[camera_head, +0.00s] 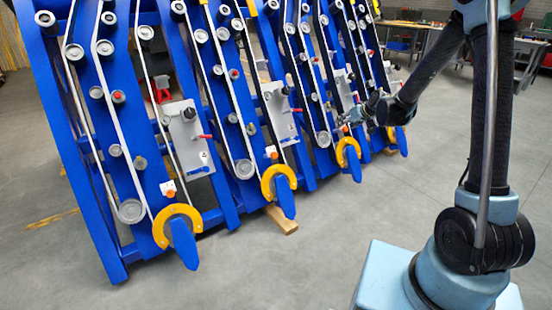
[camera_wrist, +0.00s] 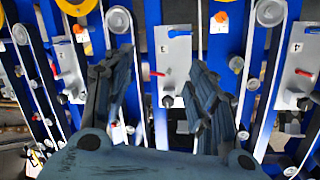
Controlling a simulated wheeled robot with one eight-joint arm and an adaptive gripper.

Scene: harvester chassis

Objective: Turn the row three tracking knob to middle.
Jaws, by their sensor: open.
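Several blue rows stand side by side in the head view, each with a grey plate. The third plate from the left (camera_head: 343,92) has a small dark knob (camera_head: 351,77) on its upper part. My gripper (camera_head: 350,117) is just in front of this row's lower part. In the wrist view my gripper (camera_wrist: 152,72) is open and empty, one finger on each side of a grey plate (camera_wrist: 173,50). A black knob (camera_wrist: 168,101) and a red lever (camera_wrist: 157,73) on that plate show between the fingers, apart from them. The knob's setting and the plate's label are too small to read.
Neighbouring plates stand close on both sides in the wrist view, one at the right (camera_wrist: 296,62). Rollers, white belts and yellow guards (camera_head: 279,180) crowd the rows. The grey floor (camera_head: 320,235) in front is clear. Workbenches (camera_head: 425,30) stand behind.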

